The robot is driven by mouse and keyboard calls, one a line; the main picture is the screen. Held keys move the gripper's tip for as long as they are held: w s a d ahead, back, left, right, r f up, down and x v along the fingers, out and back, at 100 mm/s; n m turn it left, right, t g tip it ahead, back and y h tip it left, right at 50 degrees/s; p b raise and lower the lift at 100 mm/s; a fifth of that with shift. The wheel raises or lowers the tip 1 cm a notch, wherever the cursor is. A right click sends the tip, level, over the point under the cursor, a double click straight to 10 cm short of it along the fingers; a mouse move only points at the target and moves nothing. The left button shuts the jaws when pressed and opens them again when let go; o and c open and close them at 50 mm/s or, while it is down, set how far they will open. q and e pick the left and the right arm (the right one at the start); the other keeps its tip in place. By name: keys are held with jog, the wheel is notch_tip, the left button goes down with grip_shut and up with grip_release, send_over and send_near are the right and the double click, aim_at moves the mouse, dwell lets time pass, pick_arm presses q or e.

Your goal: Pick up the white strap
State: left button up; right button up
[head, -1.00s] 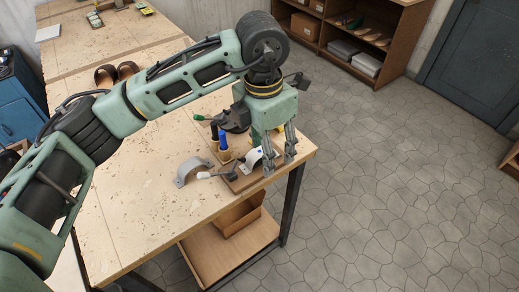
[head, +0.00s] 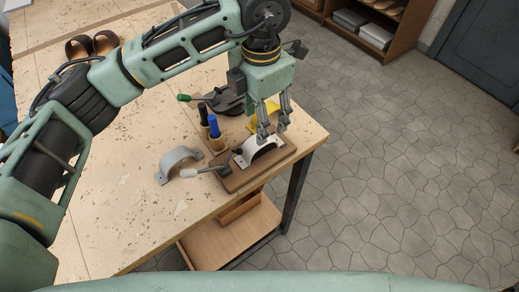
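The white strap (head: 262,149) is an arched piece on the brown board (head: 232,183) near the table's right corner. My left gripper (head: 274,124) hangs over the board with its two fingers apart and pointing down. Its fingertips are just above and behind the strap in the head view, with nothing between them. I cannot tell exactly how far they are from the strap. My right gripper is not in view.
A grey arched strap (head: 181,161) lies left of the board, near a white-handled tool (head: 203,171). Blue- and black-handled tools (head: 214,127) stand upright behind. A yellow piece (head: 250,125) lies behind my fingers. The table's front is mostly clear.

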pick_arm(q)
jog(key=shift+w+f, duration=0.1)
jog(key=shift+f, duration=1.45)
jog(key=shift+f+p, duration=0.4)
jog(key=shift+p, duration=0.05)
notch_tip(320, 180, down, 4)
jog(key=p, duration=0.2)
jog(key=shift+a+f+p, duration=0.15)
jog(key=shift+f+p, duration=0.05)
jog(key=shift+p, duration=0.1)
jog(key=shift+f, duration=0.35)
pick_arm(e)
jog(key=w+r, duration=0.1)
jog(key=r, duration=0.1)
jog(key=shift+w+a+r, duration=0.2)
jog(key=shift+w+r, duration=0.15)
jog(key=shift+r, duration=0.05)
pick_arm(q)
jog(key=shift+c, duration=0.3)
jog(key=c, duration=0.9)
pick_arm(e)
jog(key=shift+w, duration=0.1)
